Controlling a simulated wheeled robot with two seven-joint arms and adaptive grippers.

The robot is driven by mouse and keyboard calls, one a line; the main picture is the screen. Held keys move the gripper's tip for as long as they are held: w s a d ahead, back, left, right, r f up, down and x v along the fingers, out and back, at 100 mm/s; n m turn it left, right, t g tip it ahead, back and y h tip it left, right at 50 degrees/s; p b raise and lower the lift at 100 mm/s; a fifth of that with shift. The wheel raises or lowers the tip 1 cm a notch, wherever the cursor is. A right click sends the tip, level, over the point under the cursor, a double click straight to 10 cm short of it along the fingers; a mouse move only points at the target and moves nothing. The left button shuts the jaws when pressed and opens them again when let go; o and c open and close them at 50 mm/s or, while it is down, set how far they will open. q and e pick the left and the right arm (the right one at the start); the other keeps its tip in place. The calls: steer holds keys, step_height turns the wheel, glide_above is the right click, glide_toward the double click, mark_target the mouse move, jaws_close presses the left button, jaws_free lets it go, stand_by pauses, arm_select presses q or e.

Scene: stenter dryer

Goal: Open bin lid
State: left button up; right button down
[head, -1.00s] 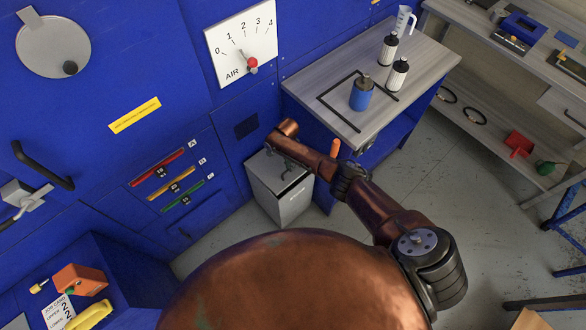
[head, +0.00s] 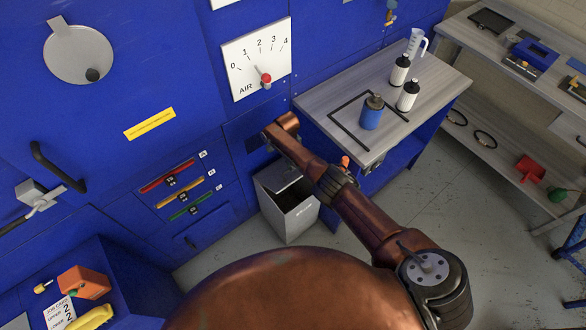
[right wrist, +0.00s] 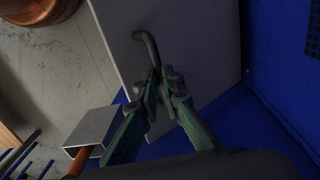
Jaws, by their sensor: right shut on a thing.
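The grey bin (head: 291,218) stands on the floor against the blue machine, left of the workbench. Its lid (head: 274,177) is tilted up at the back, and a dark gap shows at the top of the bin. In the right wrist view the lid (right wrist: 200,50) is a flat grey plate with a dark curved handle (right wrist: 151,48). My right gripper (right wrist: 166,82) is shut on this handle. In the head view my right forearm passes above the bin and hides part of the lid and most of the gripper. My left gripper is not in view.
The workbench (head: 440,82) stands close right of the bin, with a blue canister (head: 371,114) and white bottles (head: 400,72) on top. The blue machine front is close behind the bin. The floor (head: 390,215) to the right is clear.

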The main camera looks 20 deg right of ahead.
steer(key=shift+w+a, duration=0.3)
steer(key=c, duration=2)
jaws_free()
steer(key=shift+w+f, duration=0.15)
steer(key=shift+f, duration=0.15)
steer(key=shift+c, duration=0.2)
step_height(320, 180, up, 12)
steer(key=shift+w, duration=0.25)
